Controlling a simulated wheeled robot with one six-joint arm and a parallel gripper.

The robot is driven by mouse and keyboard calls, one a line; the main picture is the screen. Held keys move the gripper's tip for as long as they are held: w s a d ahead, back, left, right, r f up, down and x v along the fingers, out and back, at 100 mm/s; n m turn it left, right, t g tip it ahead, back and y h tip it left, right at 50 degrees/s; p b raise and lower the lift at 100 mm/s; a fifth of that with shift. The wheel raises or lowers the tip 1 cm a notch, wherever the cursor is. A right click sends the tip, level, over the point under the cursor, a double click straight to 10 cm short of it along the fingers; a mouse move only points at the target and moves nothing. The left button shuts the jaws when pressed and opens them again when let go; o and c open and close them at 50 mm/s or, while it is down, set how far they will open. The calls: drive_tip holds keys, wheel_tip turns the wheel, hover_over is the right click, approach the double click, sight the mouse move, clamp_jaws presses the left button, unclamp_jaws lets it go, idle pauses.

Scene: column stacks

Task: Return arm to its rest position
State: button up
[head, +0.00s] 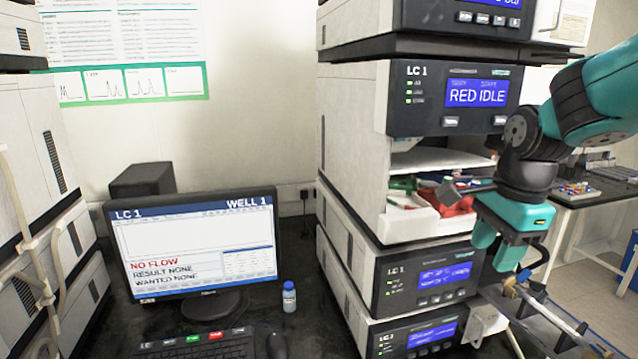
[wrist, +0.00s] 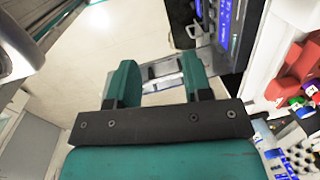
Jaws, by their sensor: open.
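My arm, teal and black, comes in from the right edge of the head view and bends down in front of the instrument stack. My gripper (head: 494,248) hangs at the stack's right front, beside the lower LC 1 module (head: 420,279) and below the open bay. In the wrist view my gripper (wrist: 157,72) shows two teal fingers spread apart, with nothing between them. A pale floor and part of a grey fixture lie beyond the fingers. Whether the gripper touches the stack cannot be told.
The open bay (head: 412,222) holds red and green items. The monitor (head: 195,245) reads "NO FLOW". A small bottle (head: 289,297) stands beside it. A side bench (head: 590,190) with small racks is at the right. A bracket with tubing (head: 535,310) sits below my gripper.

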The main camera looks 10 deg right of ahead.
drive_tip(key=s+a+n+y, duration=0.1)
drive_tip(key=s+a+n, duration=0.6)
drive_tip(key=n, duration=0.5)
drive_tip(key=s+a+n+g+y, duration=0.1)
drive_tip(key=s+a+n+y, duration=0.1)
drive_tip(key=s+a+n, duration=0.6)
drive_tip(key=a+n, duration=0.4)
drive_tip(key=n, duration=0.1)
drive_tip(key=shift+a+f+y, duration=0.25)
drive_tip(key=shift+y, duration=0.05)
